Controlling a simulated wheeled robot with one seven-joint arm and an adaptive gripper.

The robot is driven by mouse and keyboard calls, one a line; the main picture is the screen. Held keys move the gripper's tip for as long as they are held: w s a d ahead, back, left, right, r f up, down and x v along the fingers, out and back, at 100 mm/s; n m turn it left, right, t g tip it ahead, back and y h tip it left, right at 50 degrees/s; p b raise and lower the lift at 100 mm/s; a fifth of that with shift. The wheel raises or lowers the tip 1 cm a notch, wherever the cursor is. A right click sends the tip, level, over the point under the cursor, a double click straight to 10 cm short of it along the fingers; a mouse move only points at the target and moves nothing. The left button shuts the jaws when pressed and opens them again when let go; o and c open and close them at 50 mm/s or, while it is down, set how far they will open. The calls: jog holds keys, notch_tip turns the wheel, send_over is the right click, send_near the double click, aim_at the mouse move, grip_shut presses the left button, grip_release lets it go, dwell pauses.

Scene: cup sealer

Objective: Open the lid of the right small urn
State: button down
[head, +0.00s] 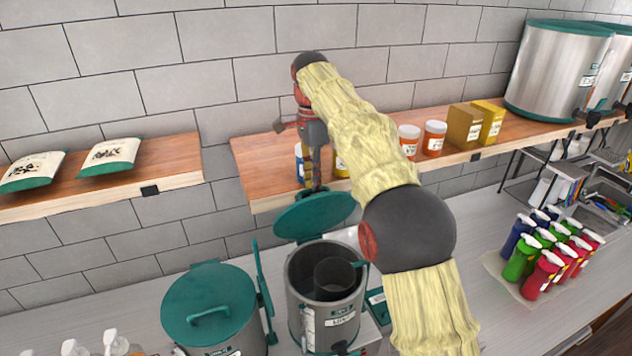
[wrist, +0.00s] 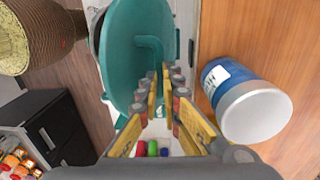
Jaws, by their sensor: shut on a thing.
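The right small urn (head: 302,300) is a grey cylinder on the counter, its mouth uncovered with a dark inner container visible. Its teal lid (head: 300,220) is tilted up behind the mouth. My gripper (head: 317,187) points down at the lid's upper edge and is shut on the lid. In the wrist view the lid (wrist: 120,60) is seen steeply tilted, with its teal handle (wrist: 150,45) near my fingertips (wrist: 166,80). The exact contact is partly hidden by the fingers. The left small urn (head: 208,302) has its teal lid flat and closed.
A wooden shelf (head: 265,165) is close behind my gripper. A blue jar with a white lid (wrist: 228,85) stands on it, near my fingers. Orange jars (head: 434,138) and boxes stand further right. Spray bottles (head: 540,262) stand on the right counter.

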notch_tip(320, 180, down, 2)
jog(key=shift+f, duration=0.2)
jog(key=c, duration=2.3)
grip_release()
jog(key=shift+o, duration=1.2)
jog(key=shift+w+a+f, duration=0.2)
jog(key=shift+w+a, duration=0.2)
jog(key=shift+w, duration=0.4)
jog(key=shift+o, duration=0.7)
jog(key=shift+r, duration=0.15)
jog(key=shift+o, duration=0.2)
jog(key=shift+s+d+r, duration=0.3)
jog(key=shift+s+r, duration=0.1)
jog(key=shift+s, duration=0.2)
notch_tip(320, 180, up, 8)
jog(key=shift+w+a+f, duration=0.15)
jog(key=shift+w+f, duration=0.1)
jog(key=shift+w, duration=0.15)
jog(key=shift+c, duration=0.2)
